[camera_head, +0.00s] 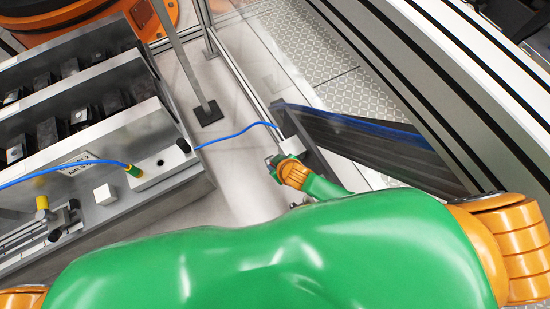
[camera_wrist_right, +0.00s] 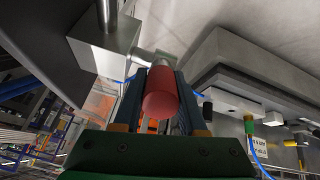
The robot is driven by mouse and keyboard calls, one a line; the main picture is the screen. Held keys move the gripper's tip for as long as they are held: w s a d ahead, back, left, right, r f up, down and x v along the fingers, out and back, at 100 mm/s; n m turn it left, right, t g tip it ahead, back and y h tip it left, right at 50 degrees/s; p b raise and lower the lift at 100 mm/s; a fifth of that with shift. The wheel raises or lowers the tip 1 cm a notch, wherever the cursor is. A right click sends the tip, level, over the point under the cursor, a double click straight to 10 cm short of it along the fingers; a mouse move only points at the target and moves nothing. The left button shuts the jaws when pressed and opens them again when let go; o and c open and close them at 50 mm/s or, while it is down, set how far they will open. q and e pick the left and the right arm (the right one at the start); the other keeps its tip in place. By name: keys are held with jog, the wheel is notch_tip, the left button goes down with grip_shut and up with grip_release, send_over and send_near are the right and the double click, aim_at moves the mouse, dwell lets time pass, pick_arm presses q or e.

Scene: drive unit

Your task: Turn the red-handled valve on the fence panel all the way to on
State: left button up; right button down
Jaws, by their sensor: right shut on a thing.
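The red handle (camera_wrist_right: 160,93) of the valve shows in the right wrist view as a short red cylinder between the two dark fingers of my right gripper (camera_wrist_right: 161,88). The gripper is shut on it. A grey metal valve block (camera_wrist_right: 104,46) with a pipe sits just beyond it to the upper left, with a small metal stem toward the handle. In the head view my right gripper (camera_head: 272,162) is small and partly hidden by my orange wrist, beside the fence panel. The red handle cannot be made out there. My left gripper is not in view.
A grey unit (camera_head: 125,125) with slots of dark parts stands at the left. A blue hose (camera_head: 235,134) crosses from it toward the fence panel's pale box (camera_head: 290,127). A post with a black foot (camera_head: 208,112) stands between. Some pale floor is clear.

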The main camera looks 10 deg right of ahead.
jog(key=shift+s+f+t, duration=0.15)
jog(key=shift+s+t, duration=0.1)
jog(key=shift+t, duration=0.15)
jog(key=shift+d, duration=0.1)
jog(key=shift+c, duration=2.3)
grip_release()
jog(key=p+v, duration=0.3)
jog(key=v, duration=0.4)
jog(key=shift+c, duration=0.3)
